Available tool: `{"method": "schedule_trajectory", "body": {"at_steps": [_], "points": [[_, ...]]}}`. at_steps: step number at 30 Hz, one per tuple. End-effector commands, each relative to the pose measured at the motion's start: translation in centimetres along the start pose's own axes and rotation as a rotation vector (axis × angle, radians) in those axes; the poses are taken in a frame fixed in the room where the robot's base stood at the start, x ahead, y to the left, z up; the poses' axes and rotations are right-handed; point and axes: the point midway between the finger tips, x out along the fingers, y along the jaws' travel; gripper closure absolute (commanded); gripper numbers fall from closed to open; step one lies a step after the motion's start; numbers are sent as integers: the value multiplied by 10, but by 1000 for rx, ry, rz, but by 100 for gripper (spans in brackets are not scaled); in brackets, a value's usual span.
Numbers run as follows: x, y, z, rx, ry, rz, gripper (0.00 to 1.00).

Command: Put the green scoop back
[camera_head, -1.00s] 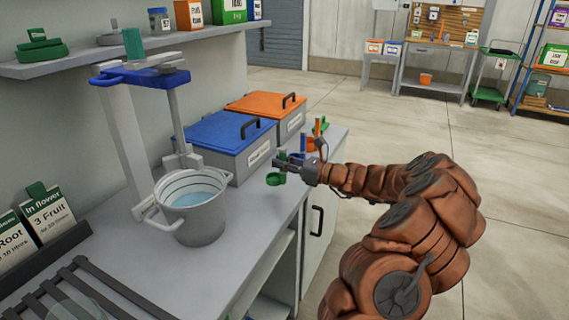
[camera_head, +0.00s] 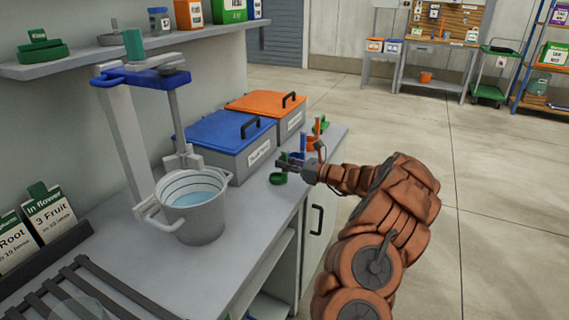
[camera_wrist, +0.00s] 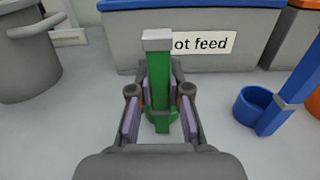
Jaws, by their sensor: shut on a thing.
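The green scoop (camera_wrist: 162,88) is in my gripper (camera_wrist: 157,108); in the wrist view its upright handle, with a grey top, stands between the two fingers, which are shut on it. In the head view the scoop's green cup (camera_head: 278,178) shows at the tip of my gripper (camera_head: 296,166), close to the counter's front edge. I cannot tell whether the cup touches the counter. The blue scoop (camera_wrist: 266,108) stands to the right of my gripper in the wrist view. An orange scoop (camera_head: 313,141) stands farther along the counter.
A blue-lidded bin (camera_head: 226,137) labelled "ot feed" stands behind the gripper, with an orange-lidded bin (camera_head: 266,106) beyond it. A bucket (camera_head: 193,208) of liquid stands on the counter at left. Bare counter (camera_head: 248,205) lies between bucket and gripper.

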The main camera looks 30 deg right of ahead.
Motion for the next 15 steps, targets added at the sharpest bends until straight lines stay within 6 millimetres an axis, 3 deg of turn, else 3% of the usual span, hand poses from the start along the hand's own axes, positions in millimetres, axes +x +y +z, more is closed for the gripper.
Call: {"method": "schedule_trajectory", "body": {"at_steps": [10,11,15], "points": [[0,0,-3,0,-1,0,100],[0,0,-2,-1,0,-1,80],[0,0,-2,-1,0,-1,66]]}}
